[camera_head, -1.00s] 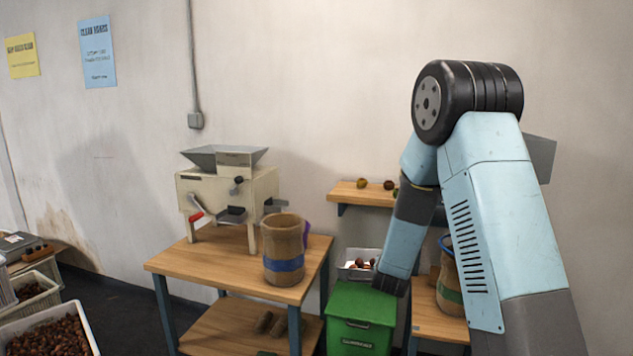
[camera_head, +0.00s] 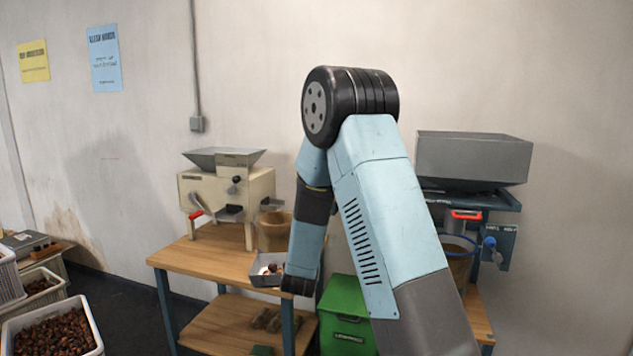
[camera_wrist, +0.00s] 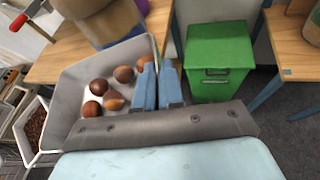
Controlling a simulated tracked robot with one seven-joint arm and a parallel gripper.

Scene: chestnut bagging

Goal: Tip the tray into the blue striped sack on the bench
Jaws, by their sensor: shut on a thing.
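The sack with the blue band (camera_head: 275,229) stands on the left wooden bench. Its lower part is hidden behind the tray and my arm in the head view. In the wrist view its brown side and blue band (camera_wrist: 119,38) show at the top. The pale tray (camera_wrist: 72,79) holds several brown chestnuts (camera_wrist: 98,87) and looks about level. My gripper (camera_wrist: 158,76) is shut on the tray's right side. In the head view the tray (camera_head: 262,281) is in front of the sack; I cannot tell whether they touch.
A green lidded bin (camera_head: 345,313) is right of the bench. A grey hopper (camera_head: 473,158) on a blue stand is farther right. Crates of chestnuts (camera_head: 52,332) stand at the left.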

